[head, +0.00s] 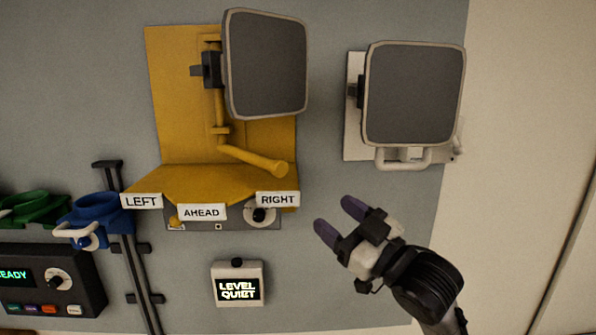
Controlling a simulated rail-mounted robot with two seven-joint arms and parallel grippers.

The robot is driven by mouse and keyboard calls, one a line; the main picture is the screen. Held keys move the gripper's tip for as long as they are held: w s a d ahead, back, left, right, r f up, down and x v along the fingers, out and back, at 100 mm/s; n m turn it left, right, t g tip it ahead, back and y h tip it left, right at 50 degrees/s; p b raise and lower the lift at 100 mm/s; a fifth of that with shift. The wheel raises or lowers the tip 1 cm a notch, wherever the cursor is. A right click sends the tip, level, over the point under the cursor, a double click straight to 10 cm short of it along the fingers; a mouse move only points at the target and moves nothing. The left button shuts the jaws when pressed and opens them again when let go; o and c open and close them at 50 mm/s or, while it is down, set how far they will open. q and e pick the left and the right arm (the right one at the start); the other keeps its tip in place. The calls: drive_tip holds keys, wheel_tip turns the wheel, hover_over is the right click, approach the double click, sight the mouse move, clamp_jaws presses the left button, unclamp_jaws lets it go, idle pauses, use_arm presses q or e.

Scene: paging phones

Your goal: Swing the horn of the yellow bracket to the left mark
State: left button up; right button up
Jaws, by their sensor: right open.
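The yellow bracket (170,95) is on the grey wall, with a dark grey rectangular horn (266,65) mounted at its upper right. A yellow handle (252,159) reaches from the bracket's post down to the right, its round end above the RIGHT label (278,199). The LEFT label (141,201) is at the left end of the yellow shelf, and the AHEAD label (202,212) is between them. My right gripper (333,214) is open and empty, to the right of the RIGHT label and apart from the handle. My left gripper is not in view.
A second horn (413,93) on a white bracket (354,135) is above my right gripper. A small display (237,284) reads LEVEL QUIET. Blue (97,211) and green (35,208) holders and a dark control box (50,280) are at the left.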

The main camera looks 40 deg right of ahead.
sight(283, 171)
drive_tip(key=shift+t+y, duration=0.5)
drive_tip(key=shift+y, duration=0.3)
drive_tip(key=p+x, duration=0.1)
drive_tip(key=x, duration=0.3)
drive_tip(key=p+x, duration=0.2)
drive_tip(key=x, duration=0.2)
drive_tip(key=a+r+p+x, duration=0.1)
drive_tip(key=p+x, duration=0.1)
drive_tip(key=x, duration=0.2)
drive_tip(key=shift+a+r, duration=0.1)
drive_tip(key=shift+r, duration=0.1)
drive_tip(key=shift+w+a+r, duration=0.1)
drive_tip(key=shift+w+r, duration=0.1)
drive_tip(key=shift+w, duration=0.5)
clamp_jaws()
